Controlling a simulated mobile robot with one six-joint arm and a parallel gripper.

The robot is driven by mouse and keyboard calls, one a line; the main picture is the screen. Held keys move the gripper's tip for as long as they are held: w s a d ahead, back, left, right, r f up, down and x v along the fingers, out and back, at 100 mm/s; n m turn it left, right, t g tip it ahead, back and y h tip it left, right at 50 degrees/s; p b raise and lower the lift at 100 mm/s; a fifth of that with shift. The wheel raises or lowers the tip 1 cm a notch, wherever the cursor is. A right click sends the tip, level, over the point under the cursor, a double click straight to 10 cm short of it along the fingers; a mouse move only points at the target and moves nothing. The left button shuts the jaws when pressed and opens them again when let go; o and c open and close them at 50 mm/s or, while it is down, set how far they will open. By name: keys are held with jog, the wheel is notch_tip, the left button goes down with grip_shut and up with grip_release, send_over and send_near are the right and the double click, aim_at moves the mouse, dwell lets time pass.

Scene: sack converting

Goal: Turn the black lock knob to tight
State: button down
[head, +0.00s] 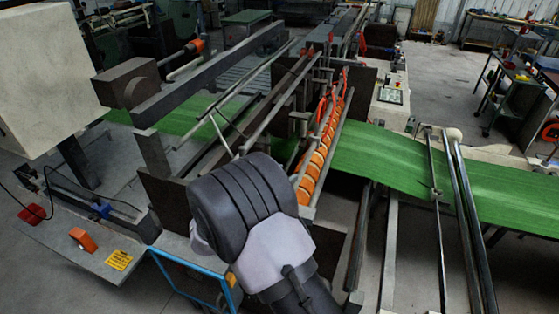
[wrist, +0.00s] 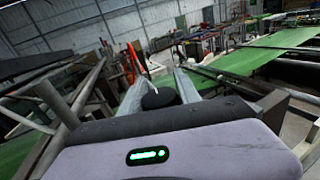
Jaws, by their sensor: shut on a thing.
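The black lock knob (wrist: 160,97) shows in the wrist view as a dark rounded cap between the two grey fingers. My gripper (wrist: 161,88) is shut on it, with one finger at each side. The marks that would tell how tight the knob sits are not visible. In the head view my own dark and pale arm links cover the fingers and the knob, so neither shows there.
A green woven web (head: 385,160) runs through the machine. Orange rollers (head: 322,150) and steel bars stand close beside my arm. A blue-edged frame (head: 185,262) is at lower left, near a plate with an orange block (head: 83,239). Open floor (head: 445,90) lies at upper right.

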jog(key=m+g+h+p, duration=0.2)
jog(key=g, duration=0.1)
jog(key=m+g+h+p, duration=0.1)
jog(key=shift+s+d+r+h, duration=0.1)
jog(key=shift+s+d+h, duration=0.15)
jog(key=shift+s+h, duration=0.1)
jog(key=m+g, duration=0.1)
jog(key=m+g+h, duration=0.1)
jog(key=g, duration=0.1)
jog(key=shift+s+d+f, duration=0.15)
jog(key=shift+s+f, duration=0.05)
jog(key=shift+s+m+g+h+b, duration=0.2)
jog(key=shift+m+g+h+b, duration=0.25)
jog(key=shift+m+g+b, duration=0.4)
jog(key=shift+r+g, duration=0.15)
jog(key=shift+g, duration=0.3)
jog(key=c, duration=0.9)
grip_release()
jog(key=shift+d, duration=0.15)
